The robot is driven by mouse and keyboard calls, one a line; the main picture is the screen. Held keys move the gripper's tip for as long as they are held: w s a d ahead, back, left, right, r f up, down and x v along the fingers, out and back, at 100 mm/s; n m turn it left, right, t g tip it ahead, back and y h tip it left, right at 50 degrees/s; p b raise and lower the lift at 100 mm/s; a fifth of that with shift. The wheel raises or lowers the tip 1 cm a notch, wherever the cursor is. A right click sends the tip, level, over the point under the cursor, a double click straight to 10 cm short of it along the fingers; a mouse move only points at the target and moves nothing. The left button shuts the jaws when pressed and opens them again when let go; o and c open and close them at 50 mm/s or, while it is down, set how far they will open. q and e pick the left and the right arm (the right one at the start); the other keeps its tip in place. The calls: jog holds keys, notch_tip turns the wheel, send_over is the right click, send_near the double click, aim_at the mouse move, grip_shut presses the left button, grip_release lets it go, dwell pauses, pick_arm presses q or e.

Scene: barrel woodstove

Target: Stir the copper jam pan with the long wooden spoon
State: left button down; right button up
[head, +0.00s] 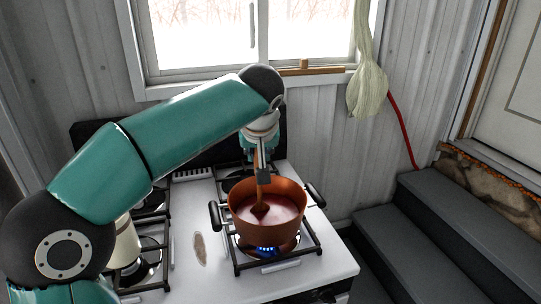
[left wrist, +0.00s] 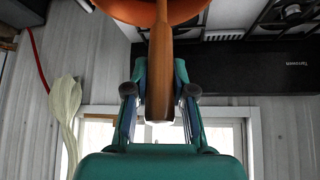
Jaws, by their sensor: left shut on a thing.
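The copper jam pan (head: 268,235) sits on the front right burner of the stove, with reddish jam (head: 283,211) in it and dark handles on both sides. The long wooden spoon (head: 261,207) stands in the pan with its lower end in the jam. My left gripper (head: 263,172) is above the far side of the pan and shut on the spoon's handle. In the left wrist view the handle (left wrist: 161,65) runs between the fingers of my left gripper (left wrist: 159,92) toward the pan (left wrist: 185,8) at the top. My right gripper is not in view.
A blue flame (head: 267,252) burns under the pan. The white stovetop (head: 196,215) has other black grates at left and behind. A window (head: 305,35) is behind the stove, a pale hanging cloth (head: 367,88) is right of it, and grey steps (head: 405,235) are at right.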

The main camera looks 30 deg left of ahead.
pick_arm(q)
jog(key=shift+s+d+f+b, duration=0.1)
jog(key=shift+s+d+b, duration=0.2)
jog(key=shift+s, duration=0.35)
jog(key=shift+s+d+f+b, duration=0.1)
jog(key=shift+s+b, duration=0.3)
jog(key=shift+s, duration=0.2)
jog(key=shift+w+d+r+p, duration=0.15)
jog(key=shift+w+d+p, duration=0.5)
jog(key=shift+w+d, duration=0.35)
jog(key=shift+r, duration=0.15)
